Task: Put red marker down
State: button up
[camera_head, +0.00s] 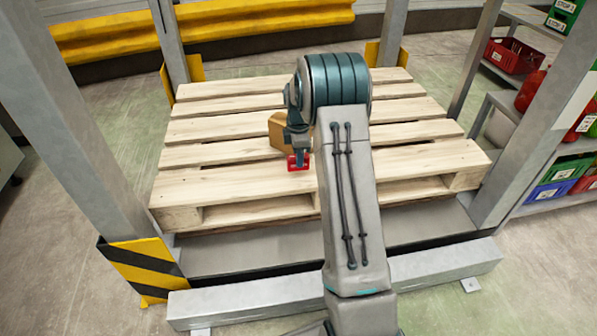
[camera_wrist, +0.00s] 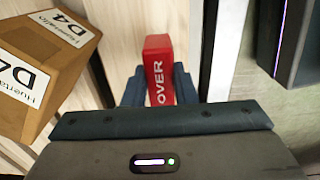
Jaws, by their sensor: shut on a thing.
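The red marker (camera_wrist: 158,62) is a small red block with white letters reading "OVER" in the wrist view. My gripper (camera_wrist: 160,88) is shut on it, with one dark finger on each side. In the head view the red marker (camera_head: 298,163) shows below my gripper (camera_head: 297,150), over the front part of the wooden pallet (camera_head: 235,185). I cannot tell whether the marker touches the pallet boards. My arm hides part of the pallet's middle.
A cardboard box (camera_head: 279,131) with D4 labels is on the pallet, close to the left of my gripper in the wrist view (camera_wrist: 45,70). Metal posts (camera_head: 85,130) frame the pallet. Shelves with bins (camera_head: 515,55) stand at right. The pallet's left boards are clear.

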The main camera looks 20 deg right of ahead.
jog(key=shift+f+b, duration=0.85)
jog(key=shift+f, duration=1.45)
jog(key=shift+f, duration=0.1)
jog(key=o, duration=1)
